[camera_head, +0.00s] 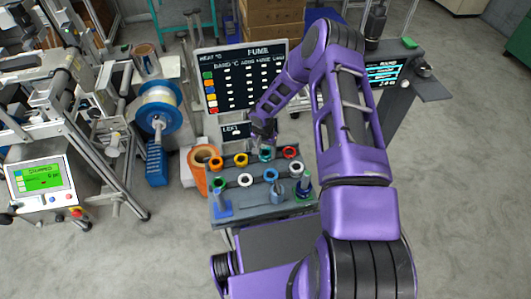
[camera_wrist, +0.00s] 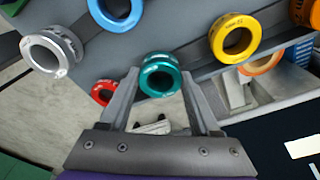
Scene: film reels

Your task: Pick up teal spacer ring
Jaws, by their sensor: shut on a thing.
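The teal spacer ring (camera_wrist: 160,75) sits between the fingertips of my gripper (camera_wrist: 159,82) in the wrist view, its round hole facing the camera. Both grey fingers press its sides, so my gripper is shut on it. In the head view my gripper (camera_head: 263,137) is over the back row of rings on the grey stand, and the teal ring (camera_head: 265,156) shows just below it, partly covered. I cannot tell whether the ring is clear of the stand.
In the wrist view, a yellow ring (camera_wrist: 235,38), a silver ring (camera_wrist: 48,52), a blue ring (camera_wrist: 115,12) and a red ring (camera_wrist: 103,92) are close by. A dark display panel (camera_head: 243,80) stands behind the stand. An orange roll (camera_head: 200,160) is at its left.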

